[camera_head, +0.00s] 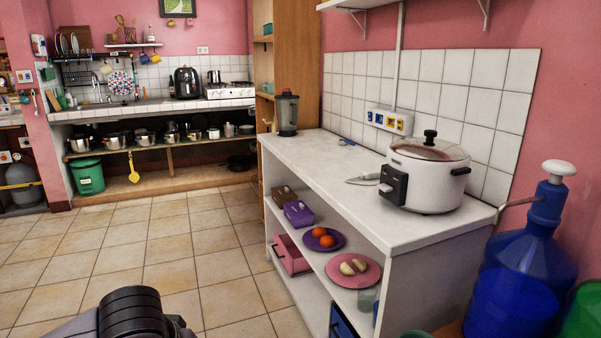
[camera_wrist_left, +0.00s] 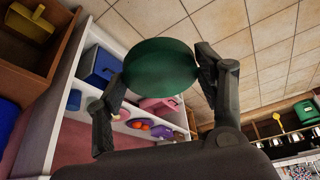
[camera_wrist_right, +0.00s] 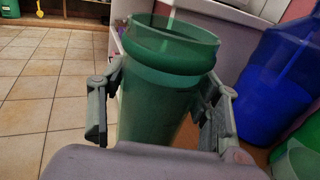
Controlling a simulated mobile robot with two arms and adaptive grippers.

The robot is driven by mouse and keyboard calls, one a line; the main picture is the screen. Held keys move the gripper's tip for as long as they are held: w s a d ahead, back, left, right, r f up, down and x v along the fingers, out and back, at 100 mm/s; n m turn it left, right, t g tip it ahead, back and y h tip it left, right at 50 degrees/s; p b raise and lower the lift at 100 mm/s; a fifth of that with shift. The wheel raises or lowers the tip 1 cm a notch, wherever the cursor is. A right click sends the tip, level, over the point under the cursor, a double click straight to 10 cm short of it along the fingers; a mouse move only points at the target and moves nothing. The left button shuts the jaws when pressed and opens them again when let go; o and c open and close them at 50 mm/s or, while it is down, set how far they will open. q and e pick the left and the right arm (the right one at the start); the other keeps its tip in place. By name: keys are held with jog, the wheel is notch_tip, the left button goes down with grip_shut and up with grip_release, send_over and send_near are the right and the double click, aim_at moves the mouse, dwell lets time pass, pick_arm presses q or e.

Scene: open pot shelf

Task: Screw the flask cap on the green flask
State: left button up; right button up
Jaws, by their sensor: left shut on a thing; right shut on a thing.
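The flask cap (camera_wrist_left: 160,66) is a dark green disc in the left wrist view. My left gripper (camera_wrist_left: 163,70) is shut on it, one finger at each side, and holds it in the air over the floor beside the shelf. The green flask (camera_wrist_right: 160,100) is an open-topped, see-through green cylinder, roughly upright in the right wrist view. My right gripper (camera_wrist_right: 165,78) is shut around its sides below the rim. The cap does not show on the flask's mouth. The flask's rim (camera_head: 415,334) seems to show at the bottom edge of the head view.
A white shelf unit (camera_head: 345,180) carries a rice cooker (camera_head: 428,172) and a blender (camera_head: 287,113); plates of food lie on its lower shelf. A blue water jug (camera_head: 520,275) stands at the right, close to the flask. The tiled floor (camera_head: 170,240) at left is clear.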

pick_arm(q)
notch_tip(320, 180, up, 18)
jog(key=p, duration=1.6)
jog(key=shift+r+p, duration=0.25)
jog(key=shift+p, duration=0.15)
pick_arm(e)
notch_tip(320, 180, up, 18)
jog(key=shift+r, duration=0.25)
jog(key=s+a+f+n+g+y, duration=0.2)
jog(key=a+n+g+y, duration=0.2)
jog(key=a+n+y, duration=0.4)
jog(key=a+y, duration=0.3)
jog(key=a, duration=0.3)
jog(key=shift+y, duration=0.3)
pick_arm(q)
jog(key=d+r+m+h, duration=0.1)
jog(key=d+r+m, duration=0.3)
jog(key=d, duration=0.3)
jog(key=s+d+r+m+g+h, duration=0.1)
jog(key=d+r+m, duration=0.3)
jog(key=d, duration=0.4)
jog(key=s+d+r+m+g+h, duration=0.1)
jog(key=d+r+m, duration=0.3)
jog(key=d, duration=0.4)
jog(key=shift+s+r+h, duration=0.15)
jog(key=shift+r+h, duration=0.25)
jog(key=shift+r, duration=0.35)
jog(key=shift+a+f, duration=0.1)
jog(key=shift+f, duration=1.9)
